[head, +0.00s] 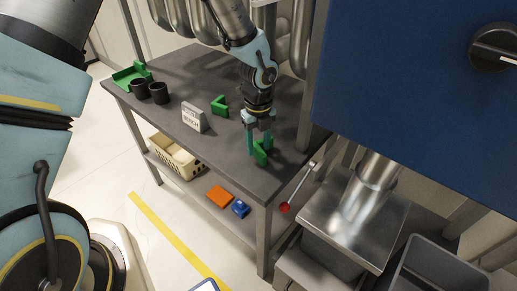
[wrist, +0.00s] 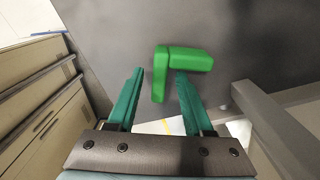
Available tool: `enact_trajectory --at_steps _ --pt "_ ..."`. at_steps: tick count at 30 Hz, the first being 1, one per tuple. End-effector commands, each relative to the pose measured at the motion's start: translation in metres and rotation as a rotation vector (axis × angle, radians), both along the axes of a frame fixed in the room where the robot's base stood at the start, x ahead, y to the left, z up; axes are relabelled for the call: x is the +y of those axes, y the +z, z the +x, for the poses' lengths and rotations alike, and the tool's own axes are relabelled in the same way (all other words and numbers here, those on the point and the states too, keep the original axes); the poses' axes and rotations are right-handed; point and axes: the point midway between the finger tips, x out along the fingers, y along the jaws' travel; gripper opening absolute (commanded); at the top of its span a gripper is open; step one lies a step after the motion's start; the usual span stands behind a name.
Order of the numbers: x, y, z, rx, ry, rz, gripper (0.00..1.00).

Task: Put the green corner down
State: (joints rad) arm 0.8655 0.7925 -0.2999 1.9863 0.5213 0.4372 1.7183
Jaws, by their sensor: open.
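A green corner (head: 261,152), an L-shaped piece, is on the grey table near its front right end. It also shows in the wrist view (wrist: 183,60), with one leg between my fingers and the other leg reaching right beyond the fingertips. My gripper (head: 259,153) points down at this corner with its teal fingers open. In the wrist view my gripper (wrist: 157,75) shows a gap between the left finger and the corner; the right finger is close to it, and contact is unclear. A second green corner (head: 219,105) lies further back on the table.
The table (head: 170,77) also holds a white sign block (head: 194,117), two dark cups (head: 158,92) and a green tray-like piece (head: 130,75). A beige basket (head: 177,157), an orange block (head: 219,195) and a blue block (head: 240,208) are on the lower shelf. A metal post stands right of my gripper.

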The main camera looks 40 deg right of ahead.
Motion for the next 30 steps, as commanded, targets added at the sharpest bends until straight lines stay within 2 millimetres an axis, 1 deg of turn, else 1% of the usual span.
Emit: enact_trajectory --at_steps 3,6,9,12,16,30 --pt "0.0 0.02 0.001 -0.002 0.002 -0.003 0.51" --pt "0.0 0.036 0.001 -0.002 0.001 -0.003 0.51" --pt "0.0 0.049 0.0 -0.001 0.001 -0.002 0.51" --pt "0.0 0.056 0.0 0.0 0.001 0.0 0.51" --pt "0.0 0.059 0.0 0.001 0.0 0.0 0.51" --pt "0.0 0.058 0.0 0.0 0.0 0.0 0.51"
